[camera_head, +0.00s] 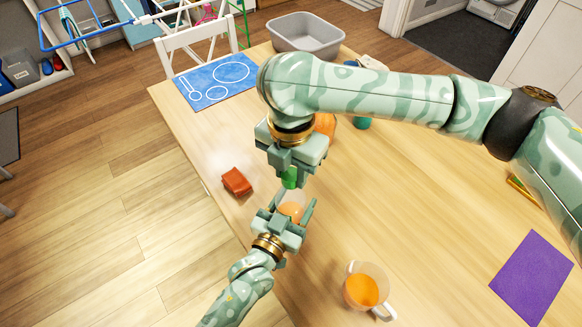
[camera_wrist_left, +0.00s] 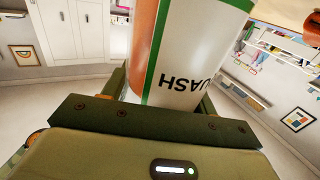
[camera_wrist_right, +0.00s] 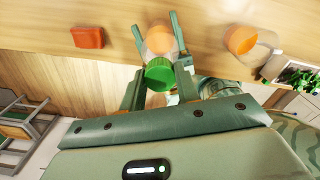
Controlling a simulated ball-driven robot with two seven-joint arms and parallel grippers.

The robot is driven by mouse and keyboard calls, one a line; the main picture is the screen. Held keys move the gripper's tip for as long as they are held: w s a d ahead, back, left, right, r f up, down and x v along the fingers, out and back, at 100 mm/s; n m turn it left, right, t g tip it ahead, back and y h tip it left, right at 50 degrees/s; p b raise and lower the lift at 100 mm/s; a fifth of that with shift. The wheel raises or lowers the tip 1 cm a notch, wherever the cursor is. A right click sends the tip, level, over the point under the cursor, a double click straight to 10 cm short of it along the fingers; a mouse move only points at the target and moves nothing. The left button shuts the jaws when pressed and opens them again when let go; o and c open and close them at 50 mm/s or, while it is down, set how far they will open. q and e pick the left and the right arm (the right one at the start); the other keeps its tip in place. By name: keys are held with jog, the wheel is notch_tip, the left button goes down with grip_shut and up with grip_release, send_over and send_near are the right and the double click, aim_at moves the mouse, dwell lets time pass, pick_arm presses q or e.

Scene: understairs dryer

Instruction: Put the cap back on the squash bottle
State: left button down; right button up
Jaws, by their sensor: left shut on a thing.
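The green cap (camera_wrist_right: 159,76) sits between the fingers of my right gripper (camera_head: 290,172), which points down over the table and is shut on it. The cap also shows below that gripper in the head view (camera_head: 290,179). My left gripper (camera_head: 291,212) is shut around the squash bottle (camera_head: 292,209), directly below the cap. The bottle's white, green-edged label with its lettering (camera_wrist_left: 195,60) fills the left wrist view. Orange shows in the bottle below the cap in the right wrist view (camera_wrist_right: 159,40). I cannot tell whether cap and bottle touch.
A red-brown block (camera_head: 236,181) lies left of the grippers. A clear mug of orange drink (camera_head: 362,290) stands at the front. The right-hand table middle is clear.

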jog(key=o, duration=1.2)
jog(key=shift+c, duration=0.2)
notch_tip(320, 180, up, 12)
pick_arm(q)
jog(key=shift+c, duration=1.9)
grip_release()
